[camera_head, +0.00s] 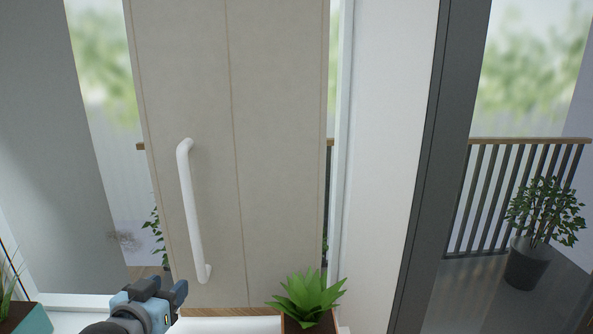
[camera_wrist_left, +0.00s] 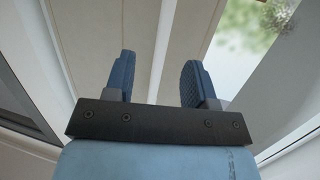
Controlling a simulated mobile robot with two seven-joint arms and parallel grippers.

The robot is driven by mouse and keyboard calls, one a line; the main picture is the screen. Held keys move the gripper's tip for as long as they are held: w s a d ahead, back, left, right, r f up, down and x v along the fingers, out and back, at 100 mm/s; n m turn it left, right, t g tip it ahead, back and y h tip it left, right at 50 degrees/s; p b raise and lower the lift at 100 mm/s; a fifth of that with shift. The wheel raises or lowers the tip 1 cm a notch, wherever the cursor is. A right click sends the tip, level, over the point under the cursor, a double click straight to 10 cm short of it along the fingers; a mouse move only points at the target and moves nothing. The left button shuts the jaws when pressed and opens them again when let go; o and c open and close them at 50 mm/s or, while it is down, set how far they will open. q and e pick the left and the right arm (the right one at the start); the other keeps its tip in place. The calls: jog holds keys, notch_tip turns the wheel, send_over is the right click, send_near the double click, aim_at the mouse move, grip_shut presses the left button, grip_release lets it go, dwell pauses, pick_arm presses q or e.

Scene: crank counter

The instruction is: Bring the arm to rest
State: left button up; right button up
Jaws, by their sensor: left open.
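My left gripper (camera_head: 166,288) is at the bottom left of the head view, below and to the left of the lower end of a white bar handle (camera_head: 191,215). The handle is on a tall beige panel (camera_head: 275,130). The gripper looks apart from the handle. My right gripper is in neither view.
A green potted plant (camera_head: 306,300) stands at the bottom, right of the left gripper. A teal planter (camera_head: 30,320) is at the lower left corner. A dark frame post (camera_head: 425,190) stands at right, with a railing (camera_head: 520,190) and a potted shrub (camera_head: 530,250) beyond it.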

pick_arm(q)
jog(key=s+f+g+y, duration=0.1)
jog(key=s+f+g, duration=0.5)
jog(key=s+f, duration=0.6)
jog(key=s+f+g, duration=0.6)
jog(key=s+f, duration=0.2)
jog(key=s, duration=0.8)
jog(key=w+d+f+m+t+h+p, duration=0.1)
jog(key=w+d+f+t+p, duration=0.3)
jog(key=f, duration=0.5)
jog(key=w+d+t+h, duration=0.1)
jog(key=w+d+t, duration=0.1)
jog(key=d+t, duration=0.1)
jog(key=shift+f+m+h, duration=0.3)
jog(key=shift+f, duration=0.05)
jog(key=shift+d, duration=0.1)
